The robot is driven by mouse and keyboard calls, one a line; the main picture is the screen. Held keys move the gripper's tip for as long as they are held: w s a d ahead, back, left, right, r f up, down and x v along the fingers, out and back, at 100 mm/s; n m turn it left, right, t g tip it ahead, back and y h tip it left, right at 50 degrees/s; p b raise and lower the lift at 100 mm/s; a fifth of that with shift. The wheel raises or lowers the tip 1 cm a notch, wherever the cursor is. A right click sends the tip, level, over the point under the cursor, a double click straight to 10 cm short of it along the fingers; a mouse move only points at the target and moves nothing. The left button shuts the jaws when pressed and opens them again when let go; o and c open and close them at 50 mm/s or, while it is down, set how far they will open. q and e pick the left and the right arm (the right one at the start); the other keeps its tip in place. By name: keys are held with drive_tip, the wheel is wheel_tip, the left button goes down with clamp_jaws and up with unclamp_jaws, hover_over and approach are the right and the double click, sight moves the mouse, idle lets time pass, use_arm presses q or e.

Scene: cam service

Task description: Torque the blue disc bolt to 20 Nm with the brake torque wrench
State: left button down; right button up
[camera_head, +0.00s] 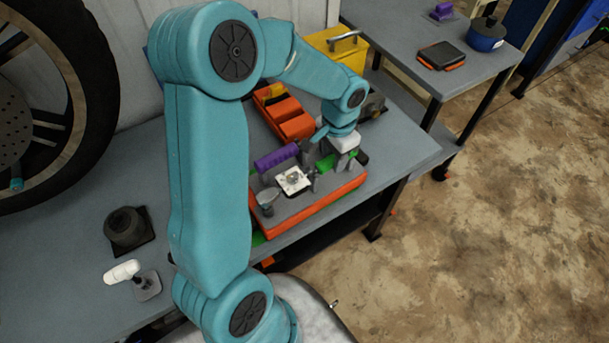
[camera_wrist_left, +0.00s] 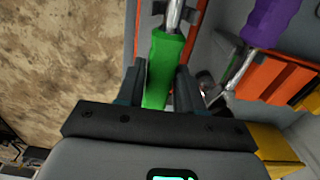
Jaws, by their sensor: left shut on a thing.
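My left gripper (camera_head: 343,150) is over the right part of the orange-edged tool stand (camera_head: 315,208). In the left wrist view, my left gripper (camera_wrist_left: 158,88) is shut on the green handle (camera_wrist_left: 164,62) of a wrench, with its metal shaft (camera_wrist_left: 175,14) running up out of the frame. In the head view part of the green handle (camera_head: 325,166) shows below the gripper. A purple-handled tool (camera_head: 277,158) lies beside it and also shows in the left wrist view (camera_wrist_left: 272,18). I cannot make out the blue disc bolt. My right gripper is not in view.
Orange bins (camera_head: 291,120) and a yellow box (camera_head: 340,58) stand behind the stand. A small white plate (camera_head: 293,180) sits on it. A large wheel (camera_head: 50,100) is at the left. A dark round part (camera_head: 125,228) and a white-handled item (camera_head: 122,271) are on the bench.

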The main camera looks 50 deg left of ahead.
use_arm(q)
drive_tip(key=shift+r, duration=0.4)
drive_tip(key=shift+r+p, duration=2.4)
drive_tip(key=shift+r, duration=0.6)
drive_tip(key=shift+w+d, duration=0.1)
